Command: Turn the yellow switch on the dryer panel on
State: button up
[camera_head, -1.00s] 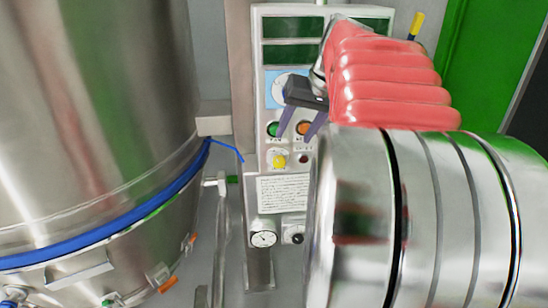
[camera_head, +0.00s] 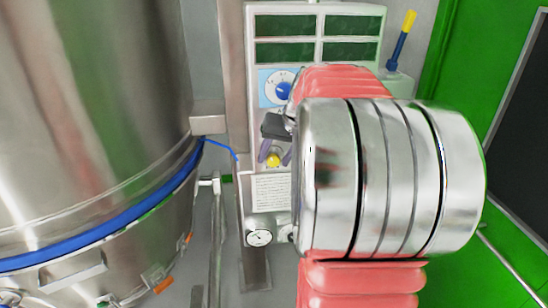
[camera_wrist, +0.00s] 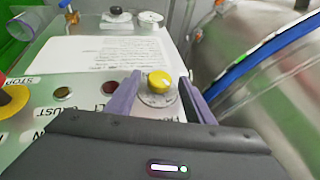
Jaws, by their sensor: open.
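The yellow switch (camera_head: 273,160) sits low on the pale dryer panel (camera_head: 319,38). In the wrist view the yellow switch (camera_wrist: 159,81) is a round yellow knob on a grey dial plate. My gripper (camera_head: 274,153) is open, with its two purple fingers pointing at the panel. In the wrist view the fingers of my gripper (camera_wrist: 161,86) stand on either side of the knob, with a gap on each side. I cannot tell how deep they reach around it. My arm hides the panel's right side in the head view.
A blue dial (camera_head: 284,91) is above the switch. A printed label (camera_wrist: 105,56) and a gauge (camera_head: 260,238) lie below it. A red-and-yellow stop button (camera_wrist: 10,97) is beside it in the wrist view. A large steel vessel (camera_head: 90,110) stands left.

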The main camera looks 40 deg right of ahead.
jog(key=shift+c, duration=0.5)
jog(key=c, duration=0.9)
jog(key=shift+a, duration=0.15)
jog(key=shift+c, duration=0.2)
jog(key=shift+d+y, duration=0.2)
jog(key=shift+y, duration=0.1)
jog(key=shift+t+y, duration=0.3)
jog(key=shift+t, duration=0.2)
jog(key=y, duration=0.1)
jog(key=m+t+y, duration=0.1)
jog(key=t+y, duration=0.1)
jog(key=shift+s+d+f, duration=0.25)
jog(key=shift+d+f, duration=0.05)
jog(key=shift+d, duration=0.1)
jog(key=m+t+y, duration=0.1)
jog(key=t+y, duration=0.1)
jog(key=f+m+t+y, duration=0.1)
jog(key=t+y, duration=0.1)
jog(key=shift+s+d, duration=0.15)
jog(key=shift+d, duration=0.05)
jog(key=shift+t, duration=0.3)
